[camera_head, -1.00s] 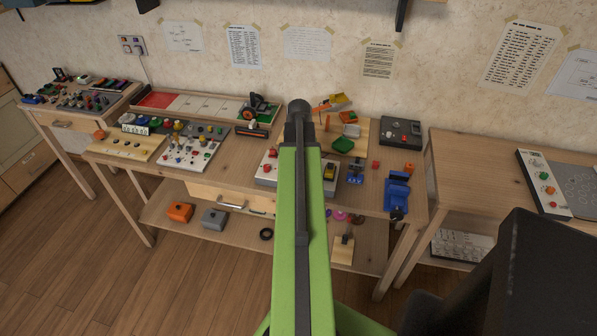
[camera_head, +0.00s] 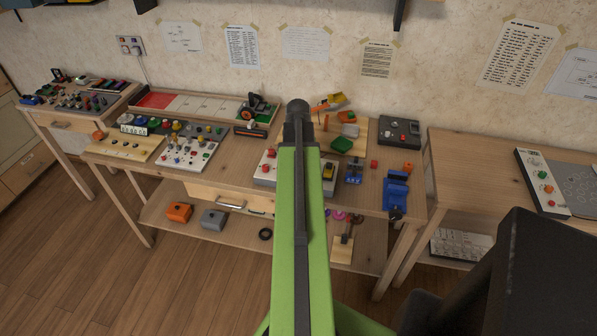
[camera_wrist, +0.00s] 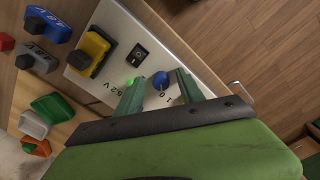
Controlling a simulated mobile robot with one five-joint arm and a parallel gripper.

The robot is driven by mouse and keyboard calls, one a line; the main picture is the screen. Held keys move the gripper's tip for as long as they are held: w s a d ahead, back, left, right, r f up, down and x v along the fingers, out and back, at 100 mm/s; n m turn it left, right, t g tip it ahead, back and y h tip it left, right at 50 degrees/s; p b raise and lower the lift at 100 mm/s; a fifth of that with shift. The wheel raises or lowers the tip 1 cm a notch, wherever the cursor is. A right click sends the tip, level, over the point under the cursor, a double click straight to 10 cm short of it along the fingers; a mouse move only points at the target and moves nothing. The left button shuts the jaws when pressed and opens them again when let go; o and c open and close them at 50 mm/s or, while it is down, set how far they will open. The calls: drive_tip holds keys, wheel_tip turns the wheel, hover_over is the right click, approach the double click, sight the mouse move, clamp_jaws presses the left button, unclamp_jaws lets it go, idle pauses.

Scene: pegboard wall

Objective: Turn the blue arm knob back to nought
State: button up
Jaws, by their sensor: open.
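The blue knob (camera_wrist: 160,80) sits on a pale switch panel (camera_wrist: 112,22) in the wrist view. Printed marks "1" and "0" show beside it, and the exact angle of the knob is hard to tell. My gripper (camera_wrist: 160,75) is open, with one green finger on either side of the knob; I cannot tell whether either finger touches it. In the head view, the panel (camera_head: 264,172) stands on the middle bench, partly behind my green arm, which hides the knob and the gripper.
Blue (camera_wrist: 48,24) and grey (camera_wrist: 37,58) parts lie beyond the panel. Open wooden floor (camera_wrist: 235,40) shows past the bench edge.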

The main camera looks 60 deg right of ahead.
drive_tip(key=shift+r+p, duration=0.55)
wheel_tip(320, 180, up, 16)
drive_tip(key=p, duration=1.6)
drive_tip(key=shift+a+r, duration=0.15)
drive_tip(key=shift+r, duration=0.05)
drive_tip(key=shift+w, duration=0.1)
